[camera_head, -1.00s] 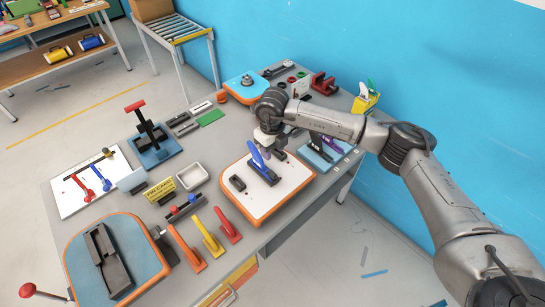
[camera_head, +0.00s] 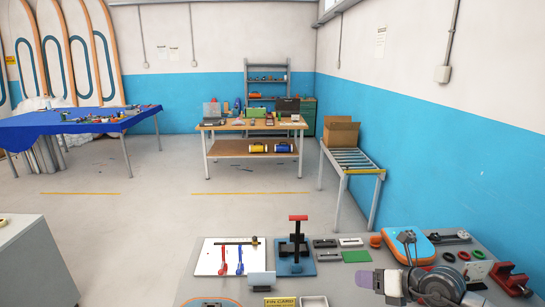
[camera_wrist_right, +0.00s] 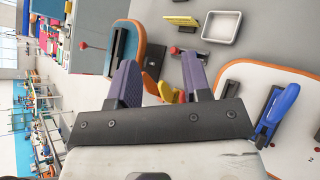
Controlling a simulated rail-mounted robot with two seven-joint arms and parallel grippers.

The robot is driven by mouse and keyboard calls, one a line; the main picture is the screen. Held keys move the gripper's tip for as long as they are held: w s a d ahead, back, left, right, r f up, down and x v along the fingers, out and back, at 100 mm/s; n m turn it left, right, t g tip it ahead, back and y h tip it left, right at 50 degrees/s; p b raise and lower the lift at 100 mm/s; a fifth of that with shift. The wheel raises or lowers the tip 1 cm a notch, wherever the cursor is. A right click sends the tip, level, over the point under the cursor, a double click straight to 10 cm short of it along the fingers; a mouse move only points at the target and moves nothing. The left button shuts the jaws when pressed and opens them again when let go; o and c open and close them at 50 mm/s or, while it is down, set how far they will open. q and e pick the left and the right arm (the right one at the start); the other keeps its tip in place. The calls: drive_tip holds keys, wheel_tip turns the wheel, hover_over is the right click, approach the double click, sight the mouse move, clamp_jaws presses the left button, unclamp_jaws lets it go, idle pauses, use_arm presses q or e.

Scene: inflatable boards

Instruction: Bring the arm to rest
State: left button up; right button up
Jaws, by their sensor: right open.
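My right gripper (camera_head: 372,283) is at the bottom right of the head view, above the workbench (camera_head: 345,270). In the right wrist view its two purple fingers (camera_wrist_right: 163,80) are apart with nothing between them. A white board with an orange rim (camera_wrist_right: 228,78) lies to the right of the fingers. A blue fin (camera_wrist_right: 278,112) stands on it by a dark fin box, apart from the fingers. My right arm's grey wrist links (camera_head: 438,285) show behind the gripper. My left gripper is in neither view.
On the workbench are a red-handled press (camera_head: 296,245), a white panel with red and blue tools (camera_head: 215,250), an orange-rimmed blue pad (camera_head: 390,240) and a white tray (camera_wrist_right: 222,27). A roller stand (camera_head: 352,160) is behind. Open floor lies beyond the bench.

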drive_tip(key=s+d+r+m+t+h, duration=0.1)
drive_tip(key=s+r+m+t+h, duration=0.15)
drive_tip(key=r+m+t, duration=0.5)
drive_tip(key=s+r+m+t+h, duration=0.1)
drive_tip(key=r+m+t+h, duration=0.3)
drive_tip(key=r+m, duration=0.5)
drive_tip(key=s+d+r+m+t+h, duration=0.1)
drive_tip(key=r+m+t+h, duration=0.35)
drive_tip(key=r+m, duration=0.4)
drive_tip(key=s+a+f+m+g+y, duration=0.15)
drive_tip(key=s+f+m+g, duration=0.4)
drive_tip(key=f, duration=0.75)
drive_tip(key=s+a+f+m+g, duration=0.25)
drive_tip(key=s+f+g, duration=0.55)
drive_tip(key=f, duration=0.6)
drive_tip(key=s+f+m+g, duration=0.3)
drive_tip(key=s+f+g, duration=0.4)
drive_tip(key=s+f, duration=1.7)
wheel_tip(320, 180, up, 26)
drive_tip(key=s+p, duration=0.1)
drive_tip(key=p, duration=2.4)
drive_tip(key=shift+s+a+y, duration=0.15)
drive_tip(key=shift+s+y, duration=0.15)
drive_tip(key=shift+y, duration=0.15)
